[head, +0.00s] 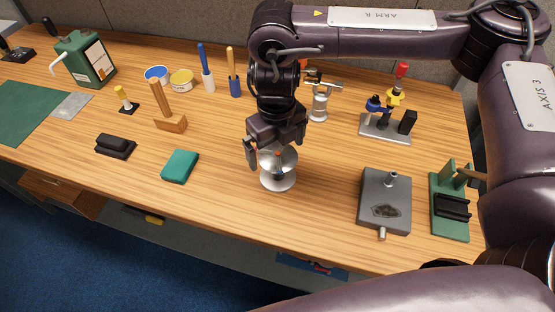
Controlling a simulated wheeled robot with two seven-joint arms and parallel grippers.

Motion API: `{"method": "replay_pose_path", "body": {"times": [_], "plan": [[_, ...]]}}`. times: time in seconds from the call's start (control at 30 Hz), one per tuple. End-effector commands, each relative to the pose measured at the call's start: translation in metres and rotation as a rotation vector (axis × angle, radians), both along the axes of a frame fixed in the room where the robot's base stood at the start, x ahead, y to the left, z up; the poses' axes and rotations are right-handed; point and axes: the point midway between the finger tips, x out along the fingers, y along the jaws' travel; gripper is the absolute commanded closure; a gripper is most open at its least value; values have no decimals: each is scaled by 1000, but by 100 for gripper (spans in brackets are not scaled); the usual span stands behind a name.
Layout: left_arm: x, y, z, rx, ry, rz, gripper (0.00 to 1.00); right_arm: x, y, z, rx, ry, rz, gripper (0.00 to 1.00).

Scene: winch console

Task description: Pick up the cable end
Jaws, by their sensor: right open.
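My right gripper (272,157) comes down from above at the middle of the table, its jaws open. It is right over a silver spool-like piece (278,183) with a round base, and partly covers its top. Whether the fingers touch the spool, I cannot tell. I cannot make out a cable end for certain; it may be small or hidden at the gripper. My left gripper is not in view.
A grey block with a post (370,211), a green stand (447,229) and a grey plate with coloured knobs (375,131) stand right. A silver fitting (319,105) stands behind. A teal block (180,167) and black block (115,146) lie left. The front middle wood is clear.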

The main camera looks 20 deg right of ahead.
Motion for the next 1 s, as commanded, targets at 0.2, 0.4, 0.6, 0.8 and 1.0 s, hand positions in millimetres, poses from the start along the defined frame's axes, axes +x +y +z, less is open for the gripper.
{"method": "replay_pose_path", "body": {"times": [0.2,0.4,0.6,0.8,1.0], "plan": [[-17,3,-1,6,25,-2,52,0,-1,-22,1,4,-3,0],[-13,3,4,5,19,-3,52,4,-4,-46,1,6,-4,0],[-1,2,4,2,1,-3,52,5,-5,-67,0,2,-2,0],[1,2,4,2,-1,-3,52,5,-5,-69,0,0,-1,0],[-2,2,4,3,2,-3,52,5,-5,-69,0,0,-1,16]]}}
